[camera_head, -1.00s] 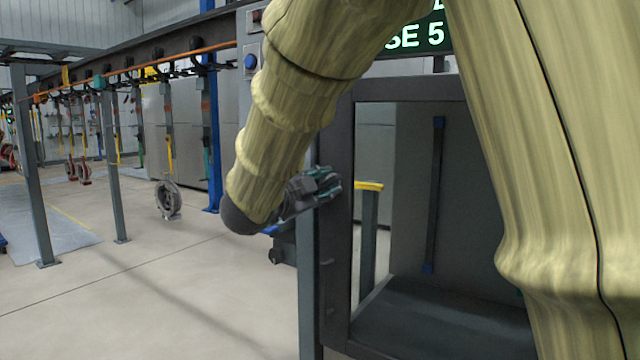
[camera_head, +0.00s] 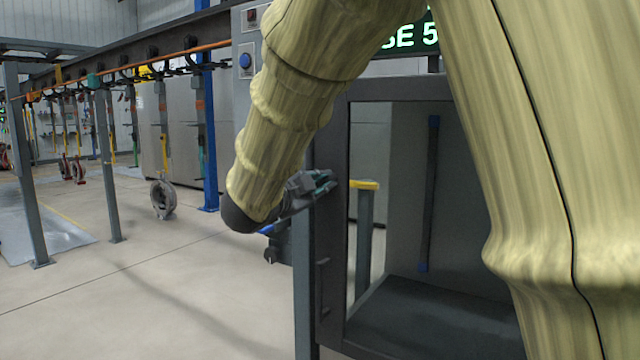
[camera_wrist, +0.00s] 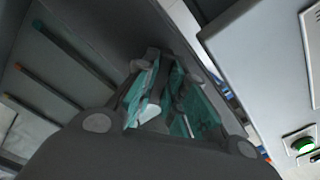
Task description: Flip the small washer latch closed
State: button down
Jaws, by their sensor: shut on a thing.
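The small washer latch is a grey piece (camera_wrist: 151,112) between my fingers in the wrist view, mostly hidden by them. My gripper (camera_head: 324,182) is at the left post of the dark washer frame (camera_head: 333,245) in the head view. In the wrist view my gripper (camera_wrist: 172,112) has its teal fingers closed around that grey piece. I cannot tell the latch's exact angle. The washer opening, right of the post, shows a bare dark floor (camera_head: 430,315).
A yellow-topped post (camera_head: 364,185) shows through the washer opening. A control box with a blue button (camera_head: 246,60) stands above left. A conveyor rail (camera_head: 140,62) with hanging parts, including a grey ring (camera_head: 163,199), runs at left. The floor (camera_head: 150,285) there is clear.

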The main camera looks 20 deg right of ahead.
jog(key=shift+r+p, duration=0.15)
jog(key=shift+p, duration=0.15)
jog(key=n+p, duration=0.2)
jog(key=p, duration=0.1)
jog(key=shift+r, duration=0.15)
jog(key=n+p, duration=0.7)
jog(key=p, duration=0.2)
jog(key=n+p, duration=0.2)
jog(key=p, duration=0.1)
jog(key=shift+f, duration=0.25)
jog(key=shift+n, duration=0.3)
jog(key=c, duration=1.5)
grip_release()
jog(key=shift+f, duration=0.1)
